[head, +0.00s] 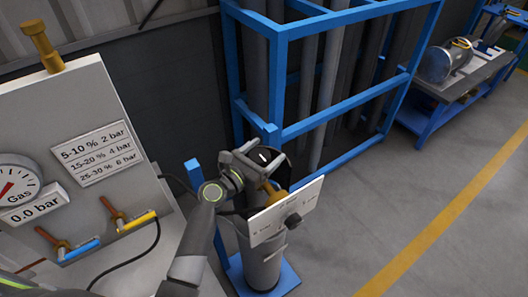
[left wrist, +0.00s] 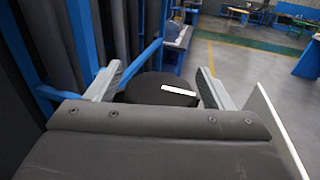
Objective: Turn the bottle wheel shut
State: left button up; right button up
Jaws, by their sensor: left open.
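The bottle (head: 263,268) is a grey upright cylinder on a blue base. Its wheel (head: 268,154) is a dark round disc with a white mark, at the bottle's top, partly hidden by my left gripper (head: 256,160). In the left wrist view the wheel (left wrist: 150,88) lies between the two spread fingers of the left gripper (left wrist: 158,86), its near part hidden by the gripper body. The gripper is open. I cannot tell whether a finger touches the wheel. My right gripper is in neither view.
A white plate with a dark knob (head: 287,212) stands in front of the bottle top. A blue rack (head: 335,22) with grey tubes is behind. At left is a panel with a gas gauge (head: 15,187) reading 0.0 bar and two valves. Floor at right is clear.

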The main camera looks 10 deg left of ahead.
pick_arm(q)
jog(key=c, duration=1)
jog(key=shift+h, duration=0.3)
